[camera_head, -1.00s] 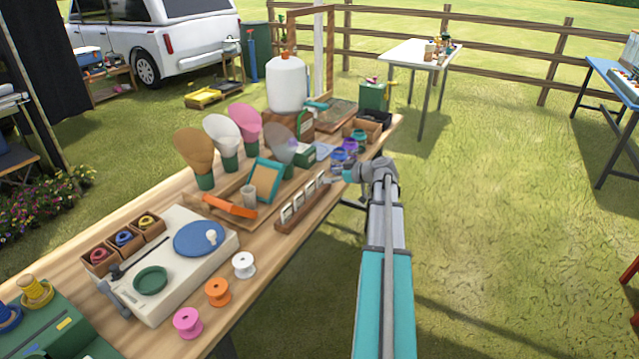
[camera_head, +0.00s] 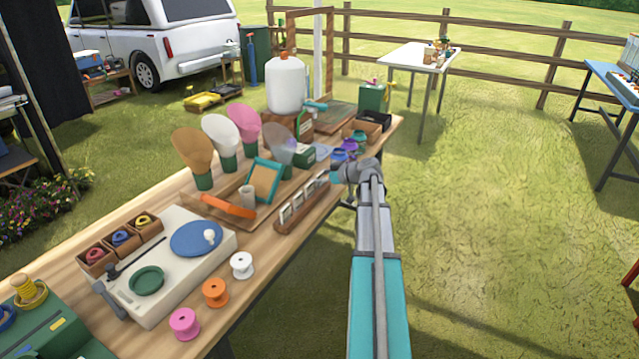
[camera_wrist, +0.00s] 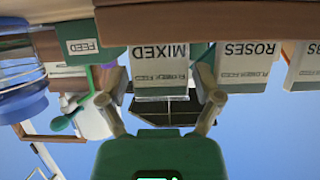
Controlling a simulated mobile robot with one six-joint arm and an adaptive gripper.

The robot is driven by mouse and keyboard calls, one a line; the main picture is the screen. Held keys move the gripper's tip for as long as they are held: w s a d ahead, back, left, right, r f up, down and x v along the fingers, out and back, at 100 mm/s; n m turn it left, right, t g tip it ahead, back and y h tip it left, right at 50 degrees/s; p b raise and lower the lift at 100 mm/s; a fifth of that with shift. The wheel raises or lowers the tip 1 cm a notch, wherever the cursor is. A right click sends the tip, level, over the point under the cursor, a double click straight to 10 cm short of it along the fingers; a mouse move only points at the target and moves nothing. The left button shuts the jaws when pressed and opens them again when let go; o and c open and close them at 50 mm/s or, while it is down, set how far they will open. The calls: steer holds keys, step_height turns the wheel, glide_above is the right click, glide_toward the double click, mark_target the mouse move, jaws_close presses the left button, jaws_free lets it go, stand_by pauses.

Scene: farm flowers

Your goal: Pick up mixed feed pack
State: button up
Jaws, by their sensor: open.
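The mixed feed pack (camera_wrist: 160,68) is a pale pack with "MIXED" printed upside down in the wrist view. My gripper (camera_wrist: 160,103) is open, its two fingers apart on either side of the pack's near end. I cannot tell whether they touch it. In the head view my gripper (camera_head: 339,177) is at the far end of a wooden rack (camera_head: 290,225) that holds several packs. I cannot tell which pack there is the mixed one.
A pack labelled roses (camera_wrist: 248,65) stands right beside it in the wrist view, close to one finger. A green feed box (camera_wrist: 82,48) is on the other side. Purple and teal spools (camera_head: 345,148) sit behind my gripper.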

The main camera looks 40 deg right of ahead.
steer(key=c, duration=0.6)
steer(key=shift+o, duration=0.2)
steer(key=shift+r, duration=0.15)
step_height(320, 180, up, 2)
steer(key=shift+p, duration=1.15)
steer(key=s+r+p, duration=1)
steer(key=s, duration=0.4)
steer(key=shift+d+r+p, duration=0.35)
